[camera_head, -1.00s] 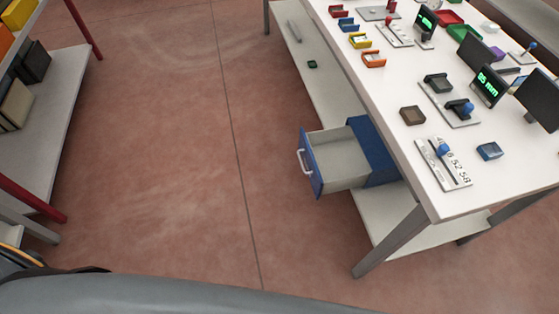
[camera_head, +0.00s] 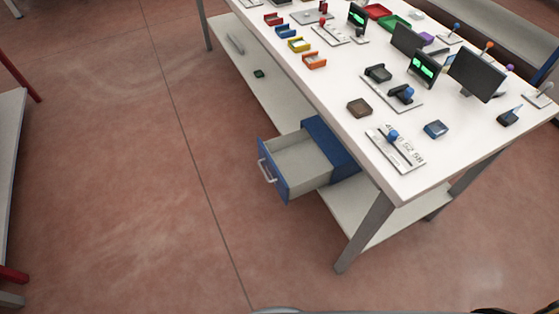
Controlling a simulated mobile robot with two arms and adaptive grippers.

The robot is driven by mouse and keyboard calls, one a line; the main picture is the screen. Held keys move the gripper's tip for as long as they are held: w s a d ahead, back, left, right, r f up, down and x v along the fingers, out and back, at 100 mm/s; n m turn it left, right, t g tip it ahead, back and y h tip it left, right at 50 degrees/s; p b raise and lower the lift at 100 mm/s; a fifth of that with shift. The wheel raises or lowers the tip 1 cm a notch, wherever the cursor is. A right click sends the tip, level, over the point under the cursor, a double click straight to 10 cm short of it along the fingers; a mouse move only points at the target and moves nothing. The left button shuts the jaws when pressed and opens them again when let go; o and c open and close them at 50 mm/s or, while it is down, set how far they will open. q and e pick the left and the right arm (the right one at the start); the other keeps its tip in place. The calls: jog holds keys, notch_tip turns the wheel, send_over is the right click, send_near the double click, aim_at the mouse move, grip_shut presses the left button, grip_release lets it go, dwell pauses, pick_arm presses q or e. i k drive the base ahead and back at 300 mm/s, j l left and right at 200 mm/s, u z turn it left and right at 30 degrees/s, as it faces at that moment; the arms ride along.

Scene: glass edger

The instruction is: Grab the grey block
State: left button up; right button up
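I cannot tell for sure which thing is the grey block. A dark grey block-like piece (camera_head: 378,73) sits on a light plate on the white worktable (camera_head: 345,83), beside a blue-knobbed lever. A brownish-grey square block (camera_head: 359,108) lies on the tabletop nearer its left edge. A long light-grey piece (camera_head: 235,43) lies on the table's lower shelf. Neither of my grippers is in view.
A blue drawer (camera_head: 273,179) under the table stands open and looks empty. A numbered plate (camera_head: 396,149), a blue block (camera_head: 435,129), small coloured bins and dark screens (camera_head: 476,75) are on the tabletop. The floor to the left (camera_head: 110,170) is clear.

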aim_at(380, 75)
jog(key=l, duration=0.75)
jog(key=i+l, duration=0.15)
jog(key=l, duration=0.65)
